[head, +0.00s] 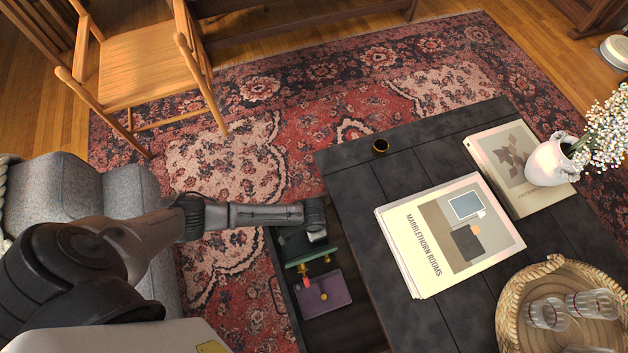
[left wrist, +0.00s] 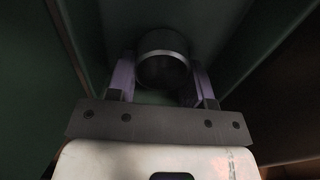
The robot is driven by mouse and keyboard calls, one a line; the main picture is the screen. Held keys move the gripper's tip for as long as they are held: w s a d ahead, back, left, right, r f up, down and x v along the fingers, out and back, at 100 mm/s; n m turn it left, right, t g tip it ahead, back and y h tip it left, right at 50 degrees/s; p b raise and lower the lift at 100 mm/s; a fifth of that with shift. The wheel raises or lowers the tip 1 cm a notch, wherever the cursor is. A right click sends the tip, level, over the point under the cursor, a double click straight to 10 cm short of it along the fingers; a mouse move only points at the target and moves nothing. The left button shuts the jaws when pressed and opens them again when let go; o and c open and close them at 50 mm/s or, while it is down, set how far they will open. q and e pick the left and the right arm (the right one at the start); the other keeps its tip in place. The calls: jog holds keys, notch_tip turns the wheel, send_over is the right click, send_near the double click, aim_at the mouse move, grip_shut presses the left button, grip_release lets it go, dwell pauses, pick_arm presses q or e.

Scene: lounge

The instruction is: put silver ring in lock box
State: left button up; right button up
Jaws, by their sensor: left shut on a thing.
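A silver ring (left wrist: 163,60), a short dark-grey band with a bright rim, sits between the fingers of my left gripper (left wrist: 163,78) in the left wrist view. The gripper is shut on it. Dark green walls (left wrist: 245,50) surround it there, apparently the inside of the lock box. In the head view my left gripper (head: 316,228) points down over the green lock box (head: 311,257) in the open drawer (head: 284,298). The gripper and arm hide much of the box, and the ring is hidden there. My right gripper is not in view.
A purple case (head: 327,295) with a gold button and a red-tagged brass piece (head: 305,279) lie near the box. The dark table (head: 350,190) holds a small brass-and-black ring-like thing (head: 380,147), books (head: 450,235), a vase (head: 550,163) and a woven tray (head: 508,310) with glasses.

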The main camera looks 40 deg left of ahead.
pick_arm(q)
jog(key=o, duration=0.5)
jog(key=shift+f, duration=0.1)
jog(key=o, duration=0.4)
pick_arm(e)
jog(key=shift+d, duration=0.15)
pick_arm(q)
jog(key=shift+o, duration=0.2)
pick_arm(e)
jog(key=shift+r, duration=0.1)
pick_arm(q)
jog(key=shift+r, duration=0.3)
notch_tip(320, 180, up, 12)
jog(key=p, duration=0.7)
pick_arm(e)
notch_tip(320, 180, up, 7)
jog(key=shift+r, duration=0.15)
